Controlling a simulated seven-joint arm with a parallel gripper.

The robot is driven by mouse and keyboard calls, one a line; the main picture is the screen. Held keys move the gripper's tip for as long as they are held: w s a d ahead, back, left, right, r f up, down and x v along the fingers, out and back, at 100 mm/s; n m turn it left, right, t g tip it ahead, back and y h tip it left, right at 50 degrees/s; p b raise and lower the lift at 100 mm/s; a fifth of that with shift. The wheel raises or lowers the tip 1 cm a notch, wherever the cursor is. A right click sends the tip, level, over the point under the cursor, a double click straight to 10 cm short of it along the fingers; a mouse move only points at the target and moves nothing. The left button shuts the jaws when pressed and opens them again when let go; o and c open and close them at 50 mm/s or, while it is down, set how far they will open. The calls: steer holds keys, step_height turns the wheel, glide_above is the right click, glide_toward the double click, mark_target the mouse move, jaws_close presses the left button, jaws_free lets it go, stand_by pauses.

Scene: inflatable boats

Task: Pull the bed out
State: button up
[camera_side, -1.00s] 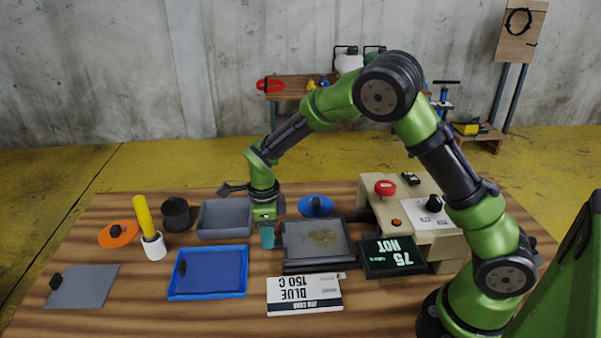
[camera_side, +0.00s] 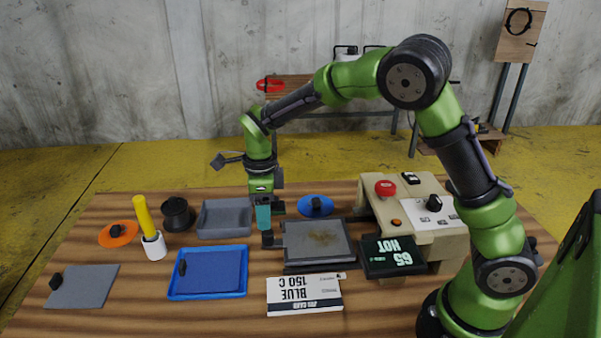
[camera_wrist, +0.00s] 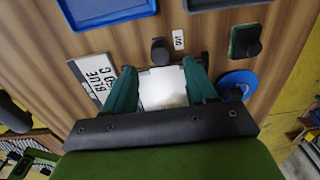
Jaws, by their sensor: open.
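The bed (camera_side: 320,240) is a grey plate with a brown scorch mark, on a dark base at the table's middle. A black knob (camera_side: 268,239) stands at its left side; it also shows in the wrist view (camera_wrist: 161,50). My gripper (camera_side: 263,226), with teal fingers, points down above and just behind the knob in the side view. In the wrist view my gripper (camera_wrist: 161,72) is open, its fingers spread on either side of the pale bed (camera_wrist: 163,90). Nothing is between the fingertips that I can see held; the exact gap to the knob is unclear.
A display (camera_side: 392,256) reading 65 HOT and a beige control box (camera_side: 415,215) stand right of the bed. The blue tray (camera_side: 208,296), grey tray (camera_side: 224,218) and blue disc (camera_side: 316,206) are near. A "BLUE 150 C" card (camera_side: 304,294) lies in front.

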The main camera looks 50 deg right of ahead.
step_height(320, 180, up, 10)
stand_by(0.3)
steer(key=s+d+r+n+t+y, duration=0.1)
steer(key=s+r+n+t, duration=0.1)
steer(key=s+n, duration=0.8)
steer(key=s+d+r+n+t+y, duration=0.1)
steer(key=s+n+t, duration=0.4)
steer(key=s+n, duration=0.6)
steer(key=shift+d+r+n, duration=0.5)
steer(key=shift+r+n, duration=0.5)
